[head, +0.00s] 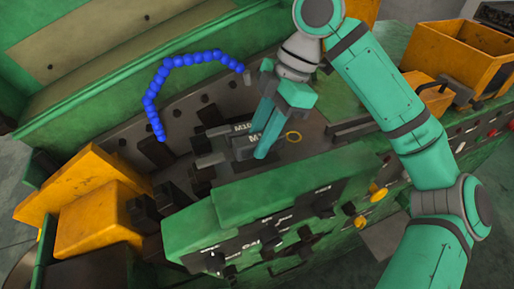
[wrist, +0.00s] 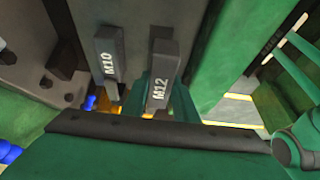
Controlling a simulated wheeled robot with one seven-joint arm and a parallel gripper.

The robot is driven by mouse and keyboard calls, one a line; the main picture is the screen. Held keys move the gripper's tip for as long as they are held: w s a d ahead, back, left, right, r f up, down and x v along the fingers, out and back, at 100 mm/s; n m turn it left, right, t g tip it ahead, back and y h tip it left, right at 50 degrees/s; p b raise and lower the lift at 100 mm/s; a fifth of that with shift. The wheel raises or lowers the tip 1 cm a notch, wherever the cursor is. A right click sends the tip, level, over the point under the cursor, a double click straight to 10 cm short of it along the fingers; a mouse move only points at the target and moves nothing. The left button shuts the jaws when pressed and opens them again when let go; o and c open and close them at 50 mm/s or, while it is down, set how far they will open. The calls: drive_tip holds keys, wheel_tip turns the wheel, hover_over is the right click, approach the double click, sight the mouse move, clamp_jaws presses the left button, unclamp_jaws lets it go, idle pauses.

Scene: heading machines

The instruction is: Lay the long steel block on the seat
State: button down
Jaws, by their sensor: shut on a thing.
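A dark grey steel block marked M12 (head: 254,139) is at the tips of my gripper (head: 264,148) in the head view. My gripper is shut on it, its teal fingers pointing down into the machine's bed. In the wrist view the M12 block (wrist: 161,78) stands slightly tilted in front of the teal fingers (wrist: 176,104). A similar block marked M10 (wrist: 108,62) stands apart to its left; it also shows just behind in the head view (head: 240,127). I cannot tell which surface is the seat, or whether the M12 block touches anything below.
A green machine housing (head: 255,195) with controls lies in front of the bed. A blue segmented hose (head: 152,88) arches at the left. Orange guards (head: 95,215) stand at left and an orange bin (head: 455,55) at right.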

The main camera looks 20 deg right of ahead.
drive_tip(key=shift+w+a+f, duration=0.25)
drive_tip(key=shift+w+f, duration=0.05)
drive_tip(key=shift+f, duration=1.8)
drive_tip(key=shift+f, duration=0.1)
drive_tip(key=c, duration=1.4)
unclamp_jaws()
drive_tip(key=v, duration=1.2)
drive_tip(key=shift+w, duration=0.1)
